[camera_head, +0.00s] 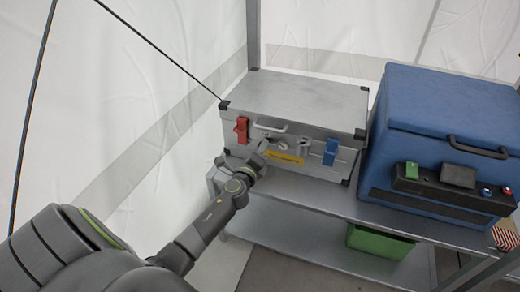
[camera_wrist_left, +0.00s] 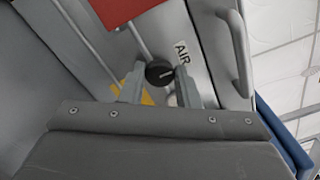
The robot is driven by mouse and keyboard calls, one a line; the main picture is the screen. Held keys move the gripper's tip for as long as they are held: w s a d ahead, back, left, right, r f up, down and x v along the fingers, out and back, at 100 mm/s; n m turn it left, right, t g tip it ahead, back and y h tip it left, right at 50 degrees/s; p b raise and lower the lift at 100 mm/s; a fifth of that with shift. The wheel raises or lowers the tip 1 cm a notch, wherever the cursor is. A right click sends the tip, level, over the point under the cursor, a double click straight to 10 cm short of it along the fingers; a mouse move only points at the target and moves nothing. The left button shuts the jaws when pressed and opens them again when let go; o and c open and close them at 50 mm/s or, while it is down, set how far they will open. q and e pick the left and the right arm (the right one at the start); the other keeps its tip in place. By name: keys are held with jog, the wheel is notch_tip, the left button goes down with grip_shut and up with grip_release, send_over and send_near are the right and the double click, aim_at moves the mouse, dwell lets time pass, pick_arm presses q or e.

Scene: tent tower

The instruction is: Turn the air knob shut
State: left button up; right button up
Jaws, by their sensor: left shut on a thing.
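The air knob (camera_wrist_left: 160,72) is a round black knob with a light line across its face. It sits on the grey front of the metal case (camera_head: 315,92), beside a white AIR label (camera_wrist_left: 184,58). My left gripper (camera_head: 262,147) reaches the left part of the case front. In the left wrist view the fingers of my left gripper (camera_wrist_left: 159,80) stand on either side of the knob, shut on it. In the head view my gripper hides the knob. My right gripper is in neither view.
The case has a red latch (camera_head: 241,129), a blue latch (camera_head: 330,152) and a handle (camera_head: 270,127). It stands on a grey shelf (camera_head: 335,202) beside a blue cooler box (camera_head: 440,100). A green bin (camera_head: 379,242) sits below. The tent wall is at left.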

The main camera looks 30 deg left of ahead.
pick_arm(q)
jog(key=shift+f, duration=0.15)
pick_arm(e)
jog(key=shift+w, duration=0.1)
pick_arm(q)
jog(key=o, duration=0.8)
jog(key=shift+o, duration=0.9)
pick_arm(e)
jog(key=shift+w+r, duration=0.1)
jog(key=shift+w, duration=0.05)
pick_arm(q)
jog(key=v, duration=1.7)
jog(key=shift+s+d, duration=0.15)
jog(key=shift+s, duration=0.05)
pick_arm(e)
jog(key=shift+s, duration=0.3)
